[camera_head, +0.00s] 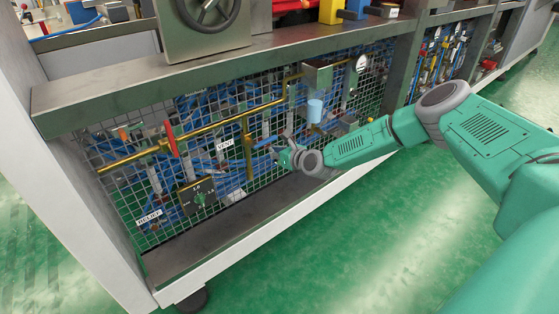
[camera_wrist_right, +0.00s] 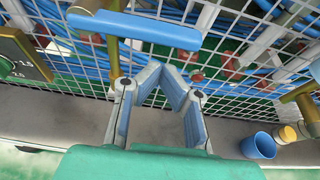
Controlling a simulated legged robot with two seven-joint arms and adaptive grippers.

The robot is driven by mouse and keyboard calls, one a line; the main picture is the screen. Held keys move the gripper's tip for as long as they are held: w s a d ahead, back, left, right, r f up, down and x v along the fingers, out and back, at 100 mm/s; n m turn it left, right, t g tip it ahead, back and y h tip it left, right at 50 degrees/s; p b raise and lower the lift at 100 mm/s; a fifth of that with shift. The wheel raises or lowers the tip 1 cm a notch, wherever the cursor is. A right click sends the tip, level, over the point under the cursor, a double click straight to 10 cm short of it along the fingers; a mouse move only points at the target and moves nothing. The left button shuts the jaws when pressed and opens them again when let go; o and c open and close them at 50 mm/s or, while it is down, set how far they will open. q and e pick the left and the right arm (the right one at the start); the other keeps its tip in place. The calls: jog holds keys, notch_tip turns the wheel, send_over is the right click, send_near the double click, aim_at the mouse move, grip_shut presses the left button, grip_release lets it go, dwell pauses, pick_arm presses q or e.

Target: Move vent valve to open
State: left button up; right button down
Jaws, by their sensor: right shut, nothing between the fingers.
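The vent valve's blue lever (camera_wrist_right: 135,25) lies crosswise in the right wrist view, in front of a brass pipe (camera_wrist_right: 110,60). In the head view the lever (camera_head: 266,142) is small, near the vertical brass pipe (camera_head: 249,160), right of the VENT label (camera_head: 225,144). My right gripper (camera_head: 280,152) is just right of and below it. In the wrist view its fingertips (camera_wrist_right: 166,70) come together with nothing held, below the lever. I cannot tell whether they touch the lever. My left gripper is not in view.
Wire mesh (camera_head: 110,200) backs the recess. A red lever (camera_head: 171,138) sits on the upper pipe to the left. A dial plate (camera_head: 198,196) stands near the RELIEF label (camera_head: 149,217). A metal ledge (camera_head: 200,240) runs below.

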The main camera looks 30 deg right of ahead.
aim_at(265, 142)
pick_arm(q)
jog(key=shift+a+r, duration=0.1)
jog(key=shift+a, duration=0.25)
pick_arm(e)
jog(key=shift+a+r, duration=0.2)
jog(key=shift+r, duration=0.3)
jog(key=shift+a+r, duration=0.2)
jog(key=shift+r, duration=0.3)
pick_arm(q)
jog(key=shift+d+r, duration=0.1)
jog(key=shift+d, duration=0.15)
pick_arm(e)
jog(key=shift+d+f, duration=0.1)
jog(key=shift+d, duration=0.2)
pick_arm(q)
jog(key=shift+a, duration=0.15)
pick_arm(e)
jog(key=shift+a+r+n, duration=0.2)
jog(key=shift+r+n, duration=0.1)
